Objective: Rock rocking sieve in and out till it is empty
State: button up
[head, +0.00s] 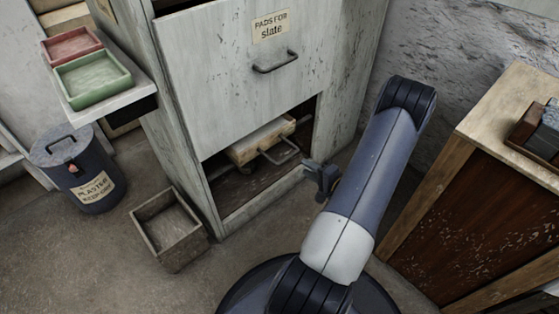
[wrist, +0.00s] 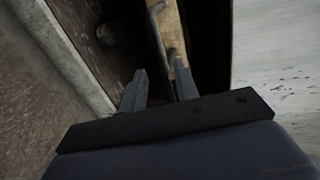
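The rocking sieve (head: 262,138), a shallow wooden frame with a grey metal bar handle (head: 281,154), sits inside the low opening of the cabinet. Its far part is hidden in the dark and behind the panel above. My gripper (head: 316,172) is just outside the opening, right of the handle and apart from it. In the wrist view my gripper (wrist: 160,75) has its two fingers spread with nothing held. The sieve's wooden edge (wrist: 174,30) and handle (wrist: 157,32) lie ahead of the fingers. What is in the sieve cannot be seen.
The cabinet's panel (head: 225,85) hangs above the opening, with a raised sill (head: 262,207) below. A wooden box (head: 168,228) and a lidded bin (head: 78,170) stand left. A wooden cabinet (head: 470,190) stands right. Bare floor lies in front of the box.

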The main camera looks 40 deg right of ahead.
aim_at(290, 158)
jog(key=shift+b+x, duration=1.45)
jog(key=shift+x, duration=3.4)
jog(key=shift+a, duration=0.1)
jog(key=shift+c, duration=0.3)
grip_shut()
